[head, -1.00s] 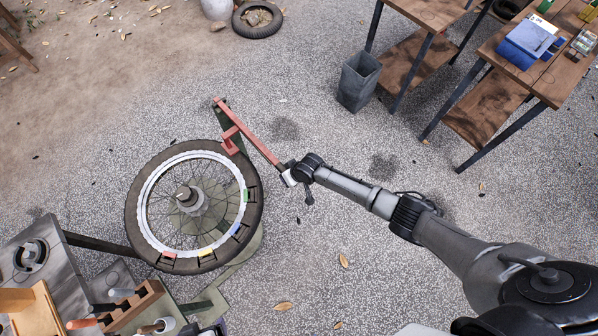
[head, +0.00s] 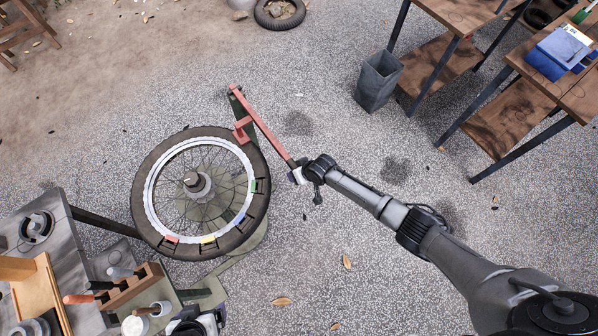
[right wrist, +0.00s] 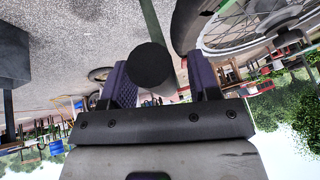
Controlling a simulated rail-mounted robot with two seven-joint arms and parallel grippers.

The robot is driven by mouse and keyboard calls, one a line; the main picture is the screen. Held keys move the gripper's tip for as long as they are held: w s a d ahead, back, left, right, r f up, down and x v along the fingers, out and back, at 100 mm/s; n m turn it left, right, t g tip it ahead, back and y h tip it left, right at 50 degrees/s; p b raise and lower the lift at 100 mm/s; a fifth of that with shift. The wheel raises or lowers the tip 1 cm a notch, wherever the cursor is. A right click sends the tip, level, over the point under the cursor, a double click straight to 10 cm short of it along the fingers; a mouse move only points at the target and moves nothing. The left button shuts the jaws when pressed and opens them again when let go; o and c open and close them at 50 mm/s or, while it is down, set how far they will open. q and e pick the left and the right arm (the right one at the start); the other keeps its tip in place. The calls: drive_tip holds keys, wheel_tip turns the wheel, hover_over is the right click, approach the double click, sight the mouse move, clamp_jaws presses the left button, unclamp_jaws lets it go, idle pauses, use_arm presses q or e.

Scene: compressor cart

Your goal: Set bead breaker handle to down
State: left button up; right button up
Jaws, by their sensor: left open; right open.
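The bead breaker handle (head: 262,124) is a long red bar, running from a post beyond the wheel down to the right. Its near end is at my right gripper (head: 300,174), mostly hidden by my wrist. In the right wrist view the handle's round black end (right wrist: 151,65) sits between the two open fingers of the right gripper (right wrist: 163,85); I cannot tell whether they touch it. The spoked wheel (head: 145,195) lies flat on the green stand, left of the handle. My left gripper (head: 198,322) shows only partly at the bottom edge, open, away from the handle.
A metal table (head: 75,285) with a wooden tool rack (head: 132,287) stands at the lower left. A grey bin (head: 378,80) and wooden benches (head: 510,115) are at the upper right. The gravel around the handle is clear.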

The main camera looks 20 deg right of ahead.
drive_tip(key=shift+r, duration=0.1)
drive_tip(key=shift+s+d+r, duration=0.1)
drive_tip(key=shift+s+r, duration=0.05)
drive_tip(key=shift+r, duration=0.15)
drive_tip(key=p+v, duration=0.3)
drive_tip(key=v, duration=1)
